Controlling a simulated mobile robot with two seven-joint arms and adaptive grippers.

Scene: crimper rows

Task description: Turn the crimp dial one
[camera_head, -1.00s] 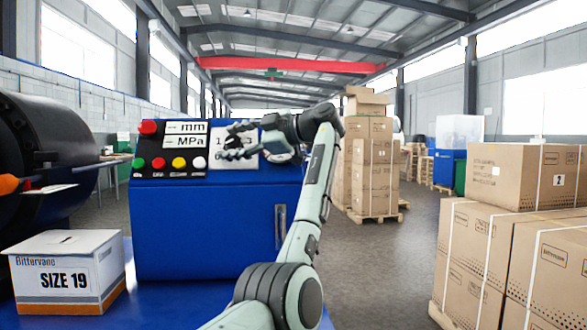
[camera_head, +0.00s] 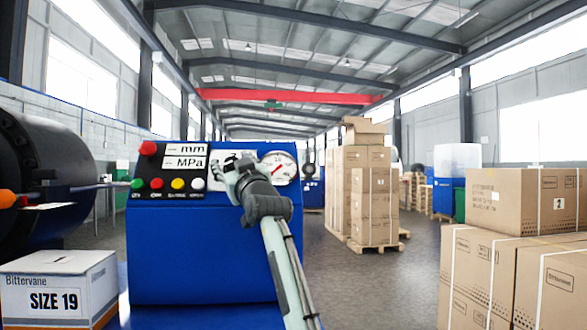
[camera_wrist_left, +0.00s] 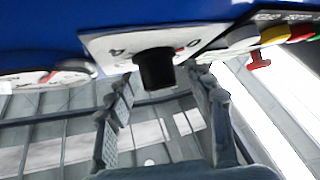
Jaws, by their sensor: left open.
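The crimp dial is a black knob (camera_wrist_left: 155,68) on a white plate (camera_wrist_left: 110,45) with digits, on the blue machine's panel. In the left wrist view the two fingers of my left gripper (camera_wrist_left: 160,76) are spread apart, one on each side of the knob. I cannot tell whether they touch it. The pointer of the dial is not clear to me. My right gripper is not in view.
A pressure gauge (camera_head: 278,168) is right of the dial plate. Coloured buttons (camera_head: 177,184) and a red knob (camera_head: 148,148) are to its left. A SIZE 19 box (camera_head: 58,290) stands at front left. Stacked cartons (camera_head: 480,275) stand at right, with open floor between.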

